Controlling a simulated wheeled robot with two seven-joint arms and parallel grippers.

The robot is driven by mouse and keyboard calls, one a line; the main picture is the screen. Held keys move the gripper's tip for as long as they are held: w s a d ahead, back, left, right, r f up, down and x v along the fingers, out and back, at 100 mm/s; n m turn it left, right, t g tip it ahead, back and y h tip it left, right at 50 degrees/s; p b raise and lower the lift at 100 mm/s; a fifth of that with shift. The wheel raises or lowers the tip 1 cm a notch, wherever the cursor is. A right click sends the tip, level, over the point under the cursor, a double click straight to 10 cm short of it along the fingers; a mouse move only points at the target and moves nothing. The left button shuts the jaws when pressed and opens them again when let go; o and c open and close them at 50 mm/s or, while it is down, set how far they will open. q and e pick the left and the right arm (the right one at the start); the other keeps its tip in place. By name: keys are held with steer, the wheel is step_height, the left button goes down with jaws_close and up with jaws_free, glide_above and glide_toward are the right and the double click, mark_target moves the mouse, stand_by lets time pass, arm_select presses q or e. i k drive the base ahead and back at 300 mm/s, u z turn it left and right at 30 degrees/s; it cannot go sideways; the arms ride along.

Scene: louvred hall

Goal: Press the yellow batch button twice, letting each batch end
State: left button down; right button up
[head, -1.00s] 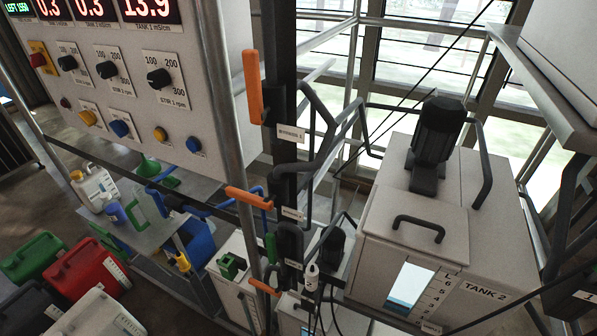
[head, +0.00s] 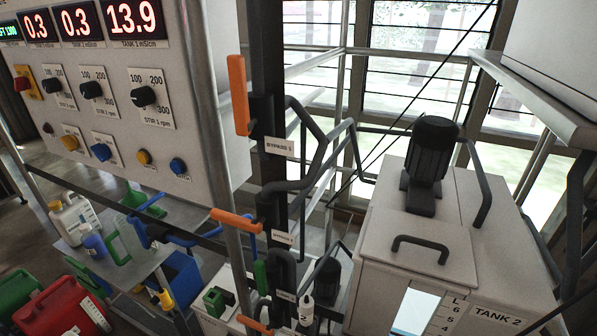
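The white control panel (head: 190,60) fills the upper left of the head view. It carries two yellow buttons. One yellow button (head: 70,142) sits at the left of the lower row, on a white plate, beside a blue button (head: 101,152). A second, smaller yellow button (head: 143,157) sits further right, beside another blue button (head: 178,166). Their labels are too small to read, so I cannot tell which is the batch button. A green display (head: 9,30) is cut off at the left edge. Neither gripper shows.
Three stir knobs, the right one (head: 143,97), stand above the buttons. A red button (head: 22,84) is at the left. Orange-handled valves (head: 238,95) and dark pipes stand right of the panel. Tank 2 (head: 500,265) is at the right. Canisters (head: 65,308) stand lower left.

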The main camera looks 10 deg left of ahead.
mark_target(141, 155)
steer(key=u, duration=1.15)
